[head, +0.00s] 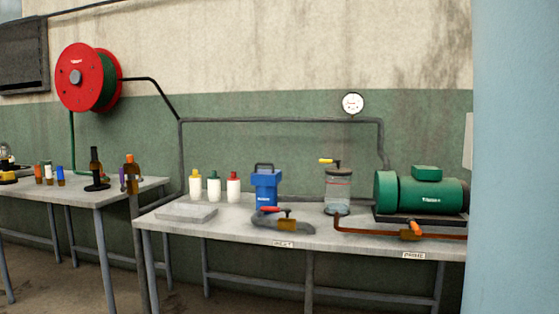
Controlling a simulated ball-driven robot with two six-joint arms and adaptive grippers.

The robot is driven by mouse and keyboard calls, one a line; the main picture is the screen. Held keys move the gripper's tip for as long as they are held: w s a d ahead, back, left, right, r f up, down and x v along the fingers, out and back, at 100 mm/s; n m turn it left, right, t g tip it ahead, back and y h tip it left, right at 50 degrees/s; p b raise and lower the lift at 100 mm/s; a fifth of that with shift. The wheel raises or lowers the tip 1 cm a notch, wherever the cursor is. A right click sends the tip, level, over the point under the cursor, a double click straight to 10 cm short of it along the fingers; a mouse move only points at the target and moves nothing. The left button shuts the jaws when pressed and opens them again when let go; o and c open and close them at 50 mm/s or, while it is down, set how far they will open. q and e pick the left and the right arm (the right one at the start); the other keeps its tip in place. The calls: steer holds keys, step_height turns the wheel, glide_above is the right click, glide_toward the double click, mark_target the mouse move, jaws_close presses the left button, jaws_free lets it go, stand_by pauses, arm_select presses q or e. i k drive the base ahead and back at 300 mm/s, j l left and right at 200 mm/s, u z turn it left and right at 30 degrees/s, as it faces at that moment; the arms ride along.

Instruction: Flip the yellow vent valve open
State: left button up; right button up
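The yellow vent valve (327,161) sits on top of a glass jar (338,191) on the grey bench. Its yellow handle points to the left, roughly level, from a small dark stem above the lid. The jar holds clear liquid or is empty, with a red line around it; I cannot tell which. Neither of my grippers is in view.
The bench (190,230) also holds a green pump (420,192), a red-handled valve (270,210), an orange-handled valve (415,227), a blue container (265,188), white bottles (214,187) and a shallow tray (186,213). A pale blue column (515,150) blocks the right side. A hose reel (88,77) hangs left.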

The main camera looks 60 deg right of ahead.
mark_target(338, 162)
steer(key=z, duration=2.25)
